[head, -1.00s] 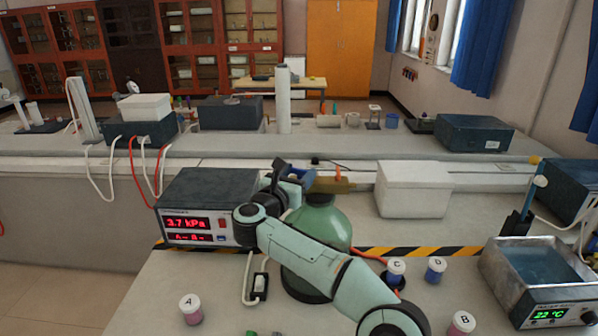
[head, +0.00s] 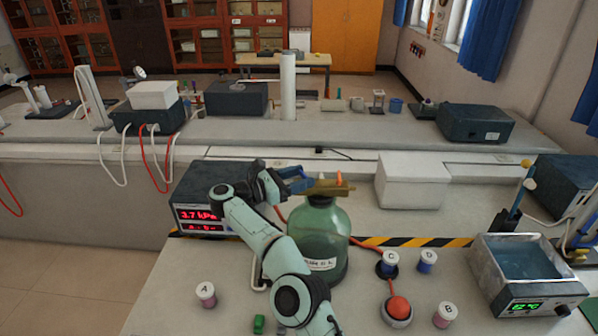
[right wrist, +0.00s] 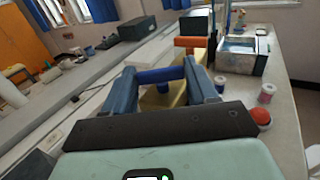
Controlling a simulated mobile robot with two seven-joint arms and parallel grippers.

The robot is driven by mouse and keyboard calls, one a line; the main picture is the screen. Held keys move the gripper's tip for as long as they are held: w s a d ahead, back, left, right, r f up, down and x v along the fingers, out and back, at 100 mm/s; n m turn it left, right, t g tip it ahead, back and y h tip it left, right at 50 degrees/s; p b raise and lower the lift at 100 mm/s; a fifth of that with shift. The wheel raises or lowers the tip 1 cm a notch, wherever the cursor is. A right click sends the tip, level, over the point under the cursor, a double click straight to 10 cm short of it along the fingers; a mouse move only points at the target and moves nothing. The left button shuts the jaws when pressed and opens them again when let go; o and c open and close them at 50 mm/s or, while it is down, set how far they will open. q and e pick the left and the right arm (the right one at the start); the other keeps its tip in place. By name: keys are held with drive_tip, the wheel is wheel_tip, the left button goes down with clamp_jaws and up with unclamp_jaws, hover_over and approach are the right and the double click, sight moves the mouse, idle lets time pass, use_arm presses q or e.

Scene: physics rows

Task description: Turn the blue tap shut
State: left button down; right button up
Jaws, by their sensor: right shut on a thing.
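The blue tap (right wrist: 160,75) shows in the right wrist view as a dark blue bar lying across the gap between my fingers. It sits on a brass block (right wrist: 178,95) that also carries an orange tap (right wrist: 190,42). In the head view the brass block (head: 335,189) lies on top of a green glass bottle (head: 318,240). My right gripper (head: 300,183) is at the left end of the block, shut on the blue tap; its fingers hide most of the tap in the head view. My left gripper is not in view.
A pressure display (head: 200,215) reading 3.7 kPa stands left of the bottle. A white box (head: 412,182) is behind to the right. Jars C (head: 389,264) and D (head: 427,262), a red ball (head: 399,307) and a water bath (head: 530,306) stand to the right.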

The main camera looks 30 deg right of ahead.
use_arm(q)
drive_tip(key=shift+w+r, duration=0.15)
use_arm(e)
drive_tip(key=o, duration=1.1)
drive_tip(key=shift+c, duration=0.2)
